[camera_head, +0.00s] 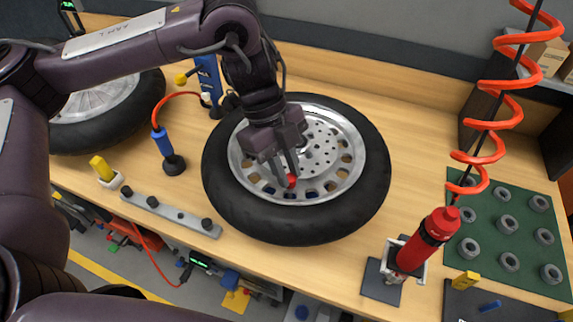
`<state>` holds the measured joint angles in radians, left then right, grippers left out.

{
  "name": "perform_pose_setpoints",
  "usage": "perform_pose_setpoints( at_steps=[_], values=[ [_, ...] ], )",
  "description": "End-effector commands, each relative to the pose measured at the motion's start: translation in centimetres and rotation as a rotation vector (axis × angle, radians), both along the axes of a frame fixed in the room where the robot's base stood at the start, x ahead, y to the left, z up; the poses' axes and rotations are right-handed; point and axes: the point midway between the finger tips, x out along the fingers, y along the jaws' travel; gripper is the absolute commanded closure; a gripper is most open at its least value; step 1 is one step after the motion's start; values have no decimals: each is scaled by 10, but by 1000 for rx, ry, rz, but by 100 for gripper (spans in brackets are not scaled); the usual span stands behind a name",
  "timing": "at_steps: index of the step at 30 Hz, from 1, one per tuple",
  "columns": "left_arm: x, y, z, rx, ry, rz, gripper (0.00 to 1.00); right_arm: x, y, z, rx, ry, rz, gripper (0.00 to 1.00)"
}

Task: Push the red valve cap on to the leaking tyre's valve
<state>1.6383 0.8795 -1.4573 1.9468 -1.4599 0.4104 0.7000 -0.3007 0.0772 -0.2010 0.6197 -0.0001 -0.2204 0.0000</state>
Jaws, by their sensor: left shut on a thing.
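The red valve cap (291,181) shows between the fingertips of my left gripper (286,175). My left gripper is shut on it, over the near part of the wheel rim. The tyre (255,220) is black, lies flat on the bench, and surrounds a silver rim (325,187) with several holes. The valve is hidden or too small to make out, so I cannot tell whether the cap touches it. My right gripper is not in view.
Another wheel (95,103) lies at the left. A red bottle-shaped tool (428,240) stands in a holder under a coiled red hose (506,102). A green mat (485,222) bears several grey rings. A metal strip with black knobs (170,212) lies along the front edge.

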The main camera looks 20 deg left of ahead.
Motion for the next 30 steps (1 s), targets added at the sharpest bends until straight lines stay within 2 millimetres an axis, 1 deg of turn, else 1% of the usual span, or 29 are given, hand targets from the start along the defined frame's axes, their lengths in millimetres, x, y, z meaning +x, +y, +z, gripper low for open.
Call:
perform_pose_setpoints(
  at_steps=[15, 16, 21, 30],
  values=[
    [0, 0, -9, -1, 0, 0, 100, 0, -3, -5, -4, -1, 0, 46],
    [0, 0, -8, -1, 0, 0, 79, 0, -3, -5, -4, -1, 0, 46],
    [0, 0, -8, 0, 0, 0, 56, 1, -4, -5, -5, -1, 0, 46],
    [0, 0, -7, 0, 0, 0, 56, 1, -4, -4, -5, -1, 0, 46]
  ],
)
